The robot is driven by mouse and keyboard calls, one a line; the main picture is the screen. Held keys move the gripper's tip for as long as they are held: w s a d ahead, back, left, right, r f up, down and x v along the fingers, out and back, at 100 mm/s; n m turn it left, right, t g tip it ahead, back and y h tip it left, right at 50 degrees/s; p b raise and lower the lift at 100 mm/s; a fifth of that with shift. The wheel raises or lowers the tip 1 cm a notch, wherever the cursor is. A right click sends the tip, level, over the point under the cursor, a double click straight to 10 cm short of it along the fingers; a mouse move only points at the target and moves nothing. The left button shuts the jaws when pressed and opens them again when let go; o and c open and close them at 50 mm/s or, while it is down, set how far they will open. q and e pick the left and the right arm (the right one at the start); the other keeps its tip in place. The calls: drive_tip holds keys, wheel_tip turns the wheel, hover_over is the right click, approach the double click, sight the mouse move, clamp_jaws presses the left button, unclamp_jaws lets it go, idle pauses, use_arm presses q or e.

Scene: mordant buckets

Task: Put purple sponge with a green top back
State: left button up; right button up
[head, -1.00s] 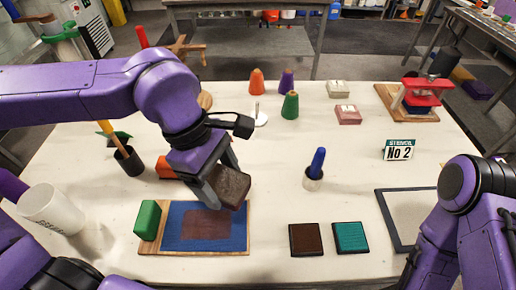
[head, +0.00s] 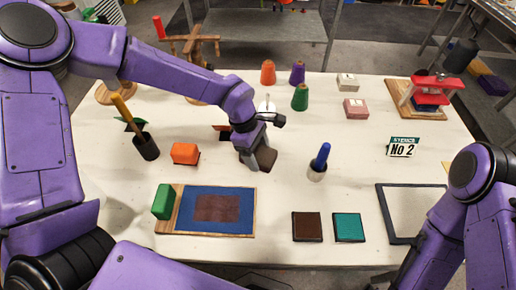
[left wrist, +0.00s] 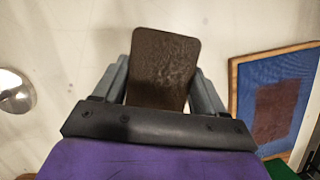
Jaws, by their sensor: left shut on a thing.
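My left gripper (head: 254,152) is shut on a dark brown block (head: 266,158), held above the middle of the table. In the left wrist view the block (left wrist: 165,65) sits between the two fingers and shows a flat, rough dark brown face with rounded corners. I see no green top or purple colour on it. An orange block (head: 185,153) lies to the left of the gripper. A green block (head: 163,201) stands at the left end of a wood-framed blue panel (head: 235,196) with a brown rectangle. My right gripper is out of view.
Brown (head: 307,227) and teal (head: 348,227) pads lie in front. Bare white table lies between.

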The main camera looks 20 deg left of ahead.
use_arm(q)
drive_tip(key=shift+f, duration=0.25)
drive_tip(key=o, duration=0.9)
drive_tip(key=shift+o, duration=0.2)
drive_tip(key=shift+s, duration=0.1)
drive_tip(key=shift+r, duration=0.25)
drive_tip(key=b+v, duration=0.2)
drive_tip(key=v, duration=1)
